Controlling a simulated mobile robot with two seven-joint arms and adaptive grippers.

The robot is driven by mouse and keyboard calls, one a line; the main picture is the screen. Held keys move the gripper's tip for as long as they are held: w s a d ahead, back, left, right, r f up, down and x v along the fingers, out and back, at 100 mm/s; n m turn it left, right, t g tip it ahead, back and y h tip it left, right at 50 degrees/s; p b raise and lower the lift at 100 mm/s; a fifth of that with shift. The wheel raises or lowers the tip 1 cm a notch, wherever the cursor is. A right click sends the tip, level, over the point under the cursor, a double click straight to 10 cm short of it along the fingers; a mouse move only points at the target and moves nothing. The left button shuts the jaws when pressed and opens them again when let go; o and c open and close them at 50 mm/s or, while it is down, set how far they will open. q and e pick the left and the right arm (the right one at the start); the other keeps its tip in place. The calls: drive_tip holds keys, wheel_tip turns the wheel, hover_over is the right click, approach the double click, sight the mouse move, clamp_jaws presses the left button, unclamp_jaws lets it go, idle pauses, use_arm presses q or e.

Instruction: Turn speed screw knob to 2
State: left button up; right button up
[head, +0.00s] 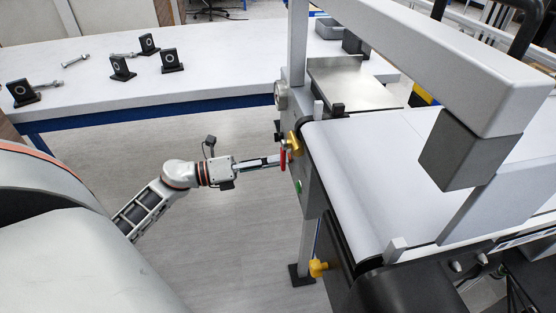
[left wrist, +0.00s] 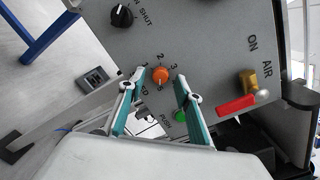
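The orange speed knob (left wrist: 161,76) sits on a grey control panel (left wrist: 210,50) in the left wrist view. The digits 2 and 3 are printed above it and to its upper right; I cannot tell which number it points to. My left gripper (left wrist: 161,80) faces the panel. Its two teal fingers are apart, one on each side of the knob, with gaps visible between the fingertips and the knob. In the head view my left gripper (head: 276,161) reaches the side of the conveyor, and the orange knob cannot be made out. My right gripper is not in view.
On the panel are a black knob (left wrist: 122,16) marked SHUT, a green button (left wrist: 180,116) and a red valve handle (left wrist: 236,106), close to the right finger. The conveyor belt (head: 365,170) lies right. A white table (head: 200,75) holds several black brackets.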

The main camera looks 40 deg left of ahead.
use_arm(q)
drive_tip(key=shift+w+d, duration=0.25)
drive_tip(key=shift+w, duration=0.15)
clamp_jaws()
